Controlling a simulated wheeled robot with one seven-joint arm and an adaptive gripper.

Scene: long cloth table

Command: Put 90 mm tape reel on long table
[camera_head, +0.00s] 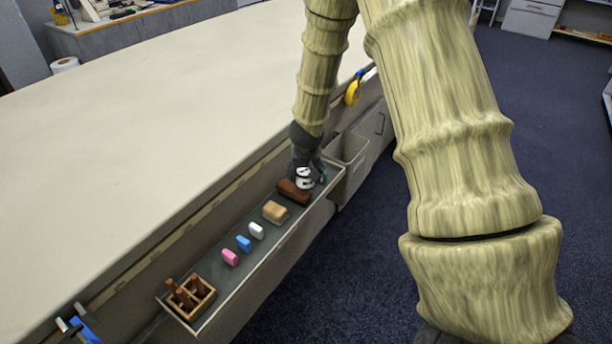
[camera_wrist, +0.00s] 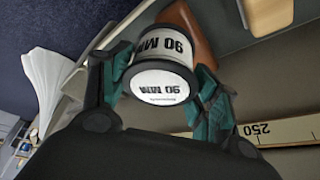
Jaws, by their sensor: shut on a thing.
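The 90 mm tape reel (camera_wrist: 162,75) is a white cylinder with black rims and "90 MM" printed on it. My gripper (camera_wrist: 165,88) is shut on it, with teal fingers on either side of the reel in the wrist view. In the head view, my gripper (camera_head: 305,172) holds the reel (camera_head: 304,178) at the far end of a narrow tray (camera_head: 215,293) along the table's side, beside a brown block (camera_head: 294,191). I cannot tell whether the reel touches the tray. The long table (camera_head: 150,110) has a wide, pale cloth top.
The tray also holds a tan block (camera_head: 275,211), several small erasers including a pink one (camera_head: 230,257), and a wooden rack (camera_head: 190,297) with pegs. A grey bin (camera_head: 347,160) and a yellow tape roll (camera_head: 352,93) hang beyond. The tabletop is clear.

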